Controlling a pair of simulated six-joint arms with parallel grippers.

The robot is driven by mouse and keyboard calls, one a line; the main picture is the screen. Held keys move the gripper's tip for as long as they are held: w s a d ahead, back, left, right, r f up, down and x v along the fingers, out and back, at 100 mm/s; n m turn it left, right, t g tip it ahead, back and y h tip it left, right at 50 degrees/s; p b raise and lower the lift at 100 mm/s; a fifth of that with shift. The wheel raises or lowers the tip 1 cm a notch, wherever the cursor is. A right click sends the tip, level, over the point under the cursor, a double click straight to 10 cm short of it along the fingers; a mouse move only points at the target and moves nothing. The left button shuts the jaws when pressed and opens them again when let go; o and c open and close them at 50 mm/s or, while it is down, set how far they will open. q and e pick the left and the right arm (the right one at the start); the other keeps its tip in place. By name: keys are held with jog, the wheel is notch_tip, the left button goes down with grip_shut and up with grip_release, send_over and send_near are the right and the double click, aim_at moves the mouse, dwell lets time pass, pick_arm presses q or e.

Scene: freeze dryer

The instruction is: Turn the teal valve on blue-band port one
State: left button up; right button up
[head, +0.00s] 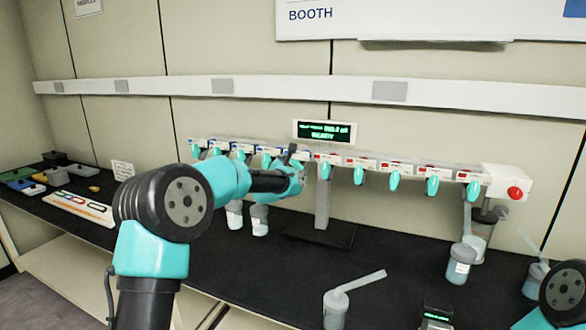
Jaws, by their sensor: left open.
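A long white manifold (408,170) runs across the back of the bench with a row of teal valves. Its left part carries blue bands, with teal valves such as one at the far left (195,152) and one nearer the middle (265,161). Its right part carries red bands, with teal valves such as this one (394,181). The port numbers are too small to read. My left gripper (296,168) is open at the manifold, around the change from blue to red bands, and hides part of it. Whether it touches a valve cannot be told. My right gripper is out of view.
A small green-lettered display (325,131) stands above the manifold. A loose flask (336,306) stands on the black bench front. A red button (515,193) sits at the right end. Coloured trays lie far left.

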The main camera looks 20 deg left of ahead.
pick_arm(q)
jog(key=c, duration=0.9)
jog(key=shift+m, duration=0.3)
jog(key=m, duration=1.1)
jog(key=shift+f, duration=0.1)
dwell(0.4)
